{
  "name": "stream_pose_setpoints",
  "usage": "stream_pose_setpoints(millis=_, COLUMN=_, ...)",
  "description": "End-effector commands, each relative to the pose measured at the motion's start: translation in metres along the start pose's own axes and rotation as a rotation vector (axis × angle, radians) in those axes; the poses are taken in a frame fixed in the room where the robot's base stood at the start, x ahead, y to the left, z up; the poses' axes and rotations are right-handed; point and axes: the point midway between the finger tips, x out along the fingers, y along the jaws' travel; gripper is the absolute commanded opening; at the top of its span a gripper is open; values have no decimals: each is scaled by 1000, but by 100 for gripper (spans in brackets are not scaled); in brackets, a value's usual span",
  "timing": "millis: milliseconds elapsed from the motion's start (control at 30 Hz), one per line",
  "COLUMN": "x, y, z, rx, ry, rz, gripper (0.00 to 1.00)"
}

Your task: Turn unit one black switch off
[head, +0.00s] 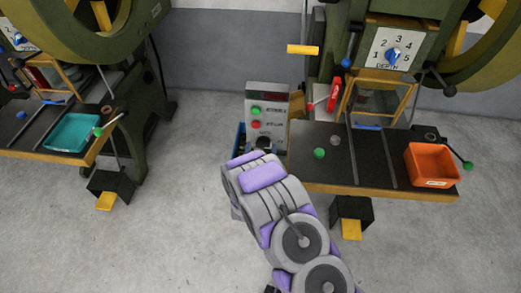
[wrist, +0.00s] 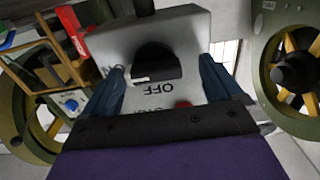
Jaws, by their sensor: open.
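The unit's grey control box (head: 268,100) stands left of the right machine's table in the head view, with green and red buttons on its face. Its black switch (head: 264,143) shows low on the box, partly hidden by my arm. In the wrist view the black switch (wrist: 155,62) is a round knob on a grey panel, with a pale mark at its lower left and an upside-down OFF label below it. My gripper (wrist: 162,66) is open, one blue finger on each side of the knob, with gaps between. A blue finger of my gripper (head: 241,137) shows beside the box.
The right machine's table (head: 320,172) holds an orange bin (head: 433,165) and stands close to my arm. A red part (head: 334,93) and a yellow frame are near the box. Another machine with a teal tray (head: 72,132) is at left. Open floor lies between.

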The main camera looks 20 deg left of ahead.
Motion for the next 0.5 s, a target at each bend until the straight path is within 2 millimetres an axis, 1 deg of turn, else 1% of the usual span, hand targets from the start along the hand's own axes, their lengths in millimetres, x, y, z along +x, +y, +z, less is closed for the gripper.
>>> stream_pose_setpoints(millis=67, x=0, y=2, z=-1, rx=2, ry=0, rz=1, gripper=91)
stream_pose_setpoints(millis=500, x=1, y=-2, z=1, rx=-4, ry=-1, rz=2, gripper=48)
